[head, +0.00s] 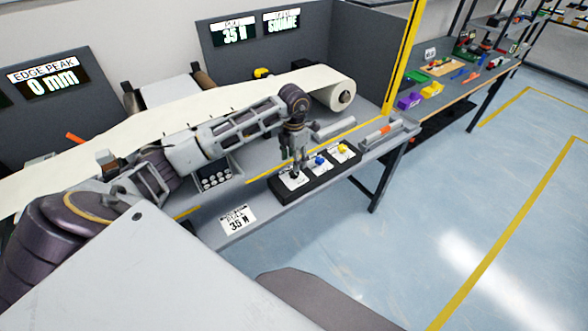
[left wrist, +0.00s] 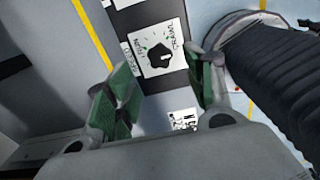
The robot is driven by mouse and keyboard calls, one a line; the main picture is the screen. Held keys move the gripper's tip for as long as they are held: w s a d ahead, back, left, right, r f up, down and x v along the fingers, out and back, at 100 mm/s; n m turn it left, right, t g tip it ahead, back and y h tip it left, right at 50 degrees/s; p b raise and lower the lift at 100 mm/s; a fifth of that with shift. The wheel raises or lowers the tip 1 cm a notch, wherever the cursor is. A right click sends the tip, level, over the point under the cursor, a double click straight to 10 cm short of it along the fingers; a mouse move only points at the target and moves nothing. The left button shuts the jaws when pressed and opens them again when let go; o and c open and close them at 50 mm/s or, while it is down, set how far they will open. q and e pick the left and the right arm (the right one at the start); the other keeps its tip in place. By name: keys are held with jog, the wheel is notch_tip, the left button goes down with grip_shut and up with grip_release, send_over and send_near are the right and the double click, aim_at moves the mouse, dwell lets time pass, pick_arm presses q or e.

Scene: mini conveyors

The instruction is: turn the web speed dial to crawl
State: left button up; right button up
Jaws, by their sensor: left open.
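The web speed dial (left wrist: 160,57) is a black knob on a white square plate. In the left wrist view the plate reads "CRAWL" at its upper right and a partly legible word at its upper left. A small light mark shows on the knob; which label it points to is too small to tell. My left gripper (left wrist: 157,88) is open, its green-padded fingers on either side of the plate's lower part and apart from the knob. In the head view my left gripper (head: 296,170) hangs over the left end of the control box, mostly hiding the dial. My right gripper is not in view.
The black control box (head: 318,179) also carries a blue knob (head: 320,161) and a yellow knob (head: 343,148) close to the right of my gripper. A cream web roll (head: 330,88) lies behind my arm. A "35 N" card (head: 238,219) lies at the bench front.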

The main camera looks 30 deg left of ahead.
aim_at(294, 175)
pick_arm(q)
jog(key=shift+f+p, duration=0.3)
jog(key=shift+f, duration=2.65)
jog(key=c, duration=1)
